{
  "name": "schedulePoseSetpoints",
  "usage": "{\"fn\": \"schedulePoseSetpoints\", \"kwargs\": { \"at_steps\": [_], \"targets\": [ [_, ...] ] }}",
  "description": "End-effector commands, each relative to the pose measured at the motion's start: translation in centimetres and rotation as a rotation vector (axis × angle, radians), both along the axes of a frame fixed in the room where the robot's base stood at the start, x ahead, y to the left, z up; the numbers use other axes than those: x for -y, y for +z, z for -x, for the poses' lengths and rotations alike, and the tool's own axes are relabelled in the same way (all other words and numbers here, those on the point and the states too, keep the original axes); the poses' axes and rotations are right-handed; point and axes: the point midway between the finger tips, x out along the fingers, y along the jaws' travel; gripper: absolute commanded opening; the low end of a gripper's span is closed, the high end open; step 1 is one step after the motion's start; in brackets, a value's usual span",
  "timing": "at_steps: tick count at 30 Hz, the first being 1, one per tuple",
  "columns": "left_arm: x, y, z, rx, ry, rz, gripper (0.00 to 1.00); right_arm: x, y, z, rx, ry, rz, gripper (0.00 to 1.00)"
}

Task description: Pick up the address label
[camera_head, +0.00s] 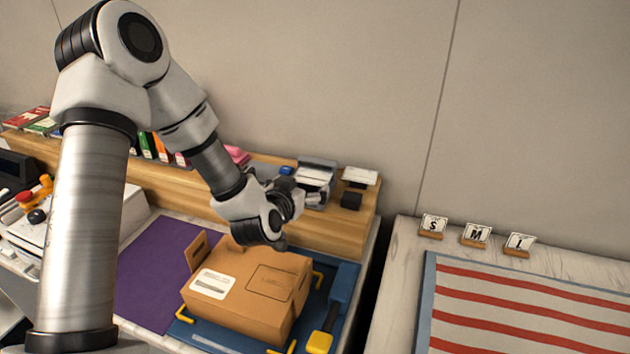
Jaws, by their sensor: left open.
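My left gripper (293,198) is open at the raised wooden shelf, over the back of the cardboard box. It is close to the left side of a grey dispenser (316,195) with a white label (314,174) at its top. Another white label (360,176) sits on a small black stand just to the right. I cannot tell which of these is the address label, or whether the fingers touch anything. The cardboard box (238,311) has a white printed label (212,284) and a dark outlined rectangle on top. My right gripper is out of view.
The box sits on a blue mat (215,343) with yellow corner marks. A blue and yellow tool (323,334) lies to its right. A purple mat (150,285) is at left. Small S, M and L signs (475,235) stand behind a striped mat (520,310) on the right table.

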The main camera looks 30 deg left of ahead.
Motion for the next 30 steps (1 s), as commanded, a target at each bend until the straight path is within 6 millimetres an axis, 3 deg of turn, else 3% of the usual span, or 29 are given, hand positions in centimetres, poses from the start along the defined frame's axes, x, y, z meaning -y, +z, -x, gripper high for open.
{"fn": "schedulePoseSetpoints", "kwargs": {
  "at_steps": [9,17,18,20,30],
  "targets": [
    [-0.9,-1.0,-4.9,0.0,-0.001,-0.002,1.0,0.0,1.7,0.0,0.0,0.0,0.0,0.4],
    [-1.0,-1.4,-5.4,-0.001,-0.001,0.001,1.0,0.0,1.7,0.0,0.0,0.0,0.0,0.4],
    [-1.0,-1.4,-5.4,-0.001,-0.001,0.001,0.86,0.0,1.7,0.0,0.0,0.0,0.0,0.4],
    [-1.0,-1.4,-5.4,-0.001,-0.001,0.001,0.71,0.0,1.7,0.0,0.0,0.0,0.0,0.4],
    [-1.0,-1.3,-5.4,0.0,-0.001,0.001,0.7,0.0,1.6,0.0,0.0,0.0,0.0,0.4]
  ]
}}
